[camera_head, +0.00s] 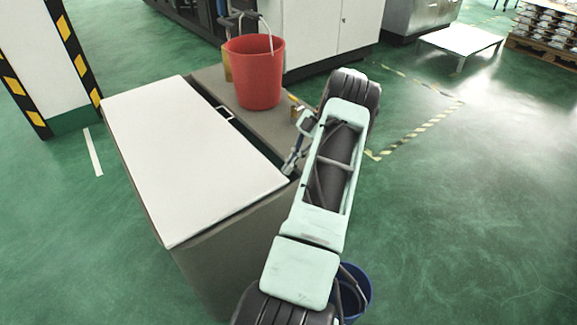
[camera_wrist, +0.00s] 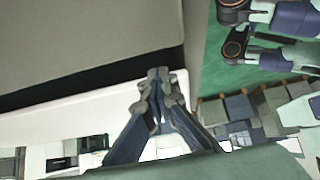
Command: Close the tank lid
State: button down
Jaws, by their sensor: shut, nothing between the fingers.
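The tank (camera_head: 215,255) is a grey box at the left of the head view. Its white lid (camera_head: 185,160) lies nearly flat over the top, with a small handle (camera_head: 225,114) at its right edge. A dark gap shows along that edge; I cannot tell whether the lid rests fully on the rim. My gripper (camera_head: 287,170) is shut and empty beside the lid's near right corner. In the wrist view my gripper (camera_wrist: 158,75) has its fingertips together in front of a dark gap, between a grey surface and the white lid edge (camera_wrist: 75,115). Contact is unclear.
A red bucket (camera_head: 255,75) stands on the grey ledge (camera_head: 205,78) behind the lid. A blue bucket (camera_head: 355,290) is partly hidden behind my arm. A striped pillar (camera_head: 45,60) stands at the left. Open green floor lies to the right.

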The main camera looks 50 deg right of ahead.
jog(key=shift+s+a+f, duration=0.1)
jog(key=shift+a+f, duration=0.05)
jog(key=shift+f, duration=0.4)
jog(key=shift+s+a+f, duration=0.1)
jog(key=shift+a+f, duration=0.05)
jog(key=shift+f, duration=0.4)
jog(key=v, duration=0.7)
jog(key=shift+w+r, duration=0.3)
jog(key=shift+r, duration=0.1)
jog(key=shift+v, duration=0.95)
jog(key=shift+a+r, duration=0.1)
